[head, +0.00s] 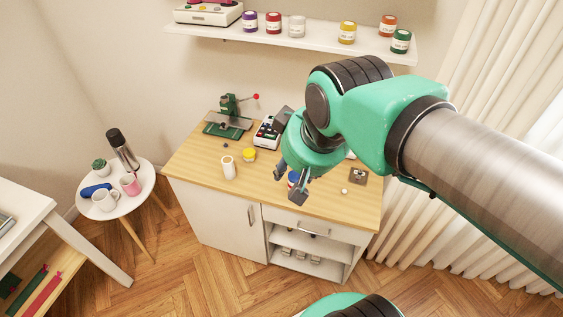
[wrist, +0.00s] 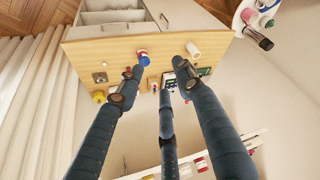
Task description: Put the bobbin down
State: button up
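My gripper (head: 289,181) hangs above the front right part of a wooden-topped cabinet (head: 325,206). Its fingers are spread, and I see nothing between them; in the wrist view the gripper (wrist: 158,68) also looks open and empty. A white spool-like cylinder (head: 228,168) stands upright on the top, left of my gripper; it also shows in the wrist view (wrist: 194,50). It may be the bobbin, but I cannot tell for sure. A blue and red jar (head: 292,177) stands on the top, partly behind my fingers; it shows beside the left fingertip in the wrist view.
A small square object (head: 358,176) and a white ball (head: 344,191) lie at right.

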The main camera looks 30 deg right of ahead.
jog(key=s, duration=0.1)
jog(key=s+a, duration=0.1)
jog(key=shift+s+a+f, duration=0.15)
jog(key=shift+s+a, duration=0.1)
jog(key=shift+s, duration=0.05)
jog(key=shift+o, duration=0.5)
